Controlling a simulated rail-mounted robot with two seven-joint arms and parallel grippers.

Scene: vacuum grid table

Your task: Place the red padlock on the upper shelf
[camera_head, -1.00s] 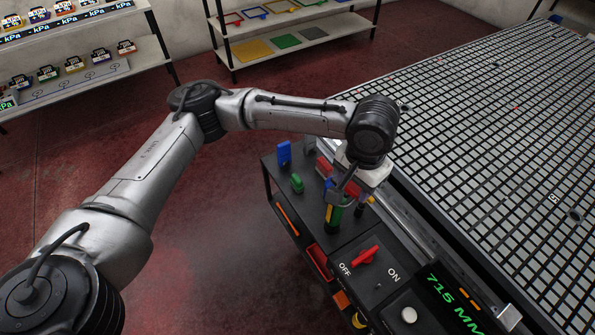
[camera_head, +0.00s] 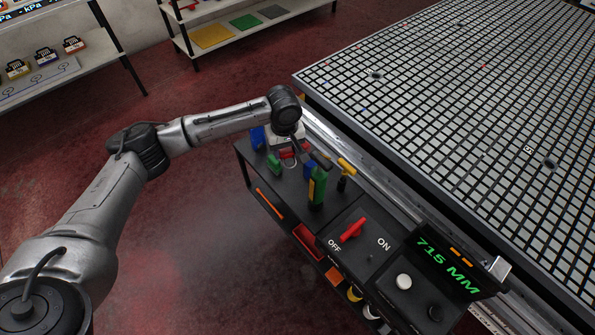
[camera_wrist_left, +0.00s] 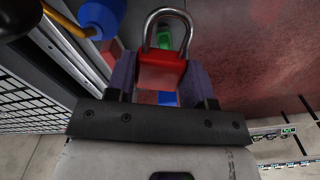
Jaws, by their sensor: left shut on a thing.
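My left gripper (camera_head: 289,147) is shut on the red padlock (camera_head: 287,155) above the far end of the dark cart top (camera_head: 285,190). In the left wrist view the gripper (camera_wrist_left: 160,78) has one finger on each side of the padlock (camera_wrist_left: 162,68). Its silver shackle points up in that picture, away from the wrist. At the left, a white rack's shelf (camera_head: 85,58) carries several small coloured lock-like things. A second rack's shelf (camera_head: 283,28) at the back holds flat coloured sheets. My right gripper is not in view.
A green and yellow tool (camera_head: 317,186), a green block (camera_head: 274,163), a blue block (camera_head: 257,138) and a yellow-handled tool (camera_head: 346,168) stand on the cart near my gripper. The grid table (camera_head: 450,110) fills the right. The red floor between cart and racks is clear.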

